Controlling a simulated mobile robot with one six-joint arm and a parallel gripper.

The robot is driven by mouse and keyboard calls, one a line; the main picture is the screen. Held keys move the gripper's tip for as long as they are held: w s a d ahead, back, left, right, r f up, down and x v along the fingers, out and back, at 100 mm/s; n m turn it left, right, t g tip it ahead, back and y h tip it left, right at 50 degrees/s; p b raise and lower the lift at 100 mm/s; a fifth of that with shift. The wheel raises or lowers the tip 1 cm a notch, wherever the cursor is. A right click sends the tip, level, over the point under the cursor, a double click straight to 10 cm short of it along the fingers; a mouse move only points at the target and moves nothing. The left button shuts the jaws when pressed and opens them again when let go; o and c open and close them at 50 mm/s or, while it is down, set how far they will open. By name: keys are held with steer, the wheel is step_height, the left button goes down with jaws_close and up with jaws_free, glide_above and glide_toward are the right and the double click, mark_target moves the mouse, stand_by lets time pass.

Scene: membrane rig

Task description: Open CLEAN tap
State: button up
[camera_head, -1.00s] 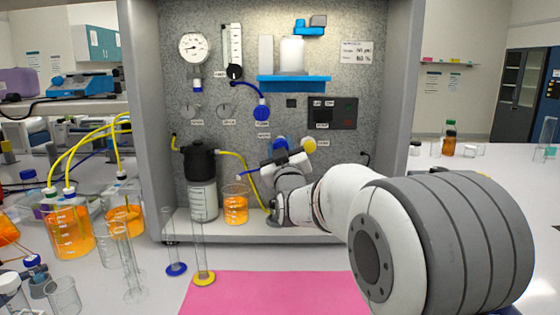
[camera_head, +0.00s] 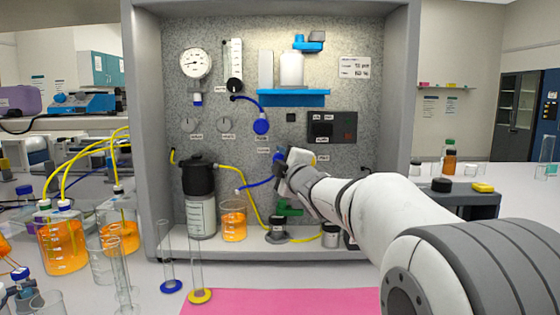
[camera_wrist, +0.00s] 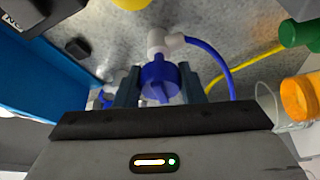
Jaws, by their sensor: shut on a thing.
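A blue tap (camera_wrist: 159,80) with a white elbow fitting and a blue tube shows in the wrist view. Its round, ridged knob sits between the two fingers of my gripper (camera_wrist: 160,92), which are shut on it. In the head view my gripper (camera_head: 283,168) is against the grey speckled panel, below the blue knob (camera_head: 261,126) on the panel. There the held tap is mostly hidden by my gripper. I cannot read the label CLEAN on any tap.
A blue shelf (camera_head: 293,98) with a white bottle is above. Tall glass cylinders stand front left.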

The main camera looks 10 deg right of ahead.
steer(key=shift+n+g, duration=0.3)
steer(key=shift+n, duration=0.4)
steer(key=shift+n+p, duration=0.3)
steer(key=shift+p, duration=0.05)
steer(key=o, duration=1)
steer(key=s+d, duration=0.1)
steer(key=s, duration=0.6)
steer(key=shift+s+d+f, duration=0.25)
steer(key=shift+s, duration=0.1)
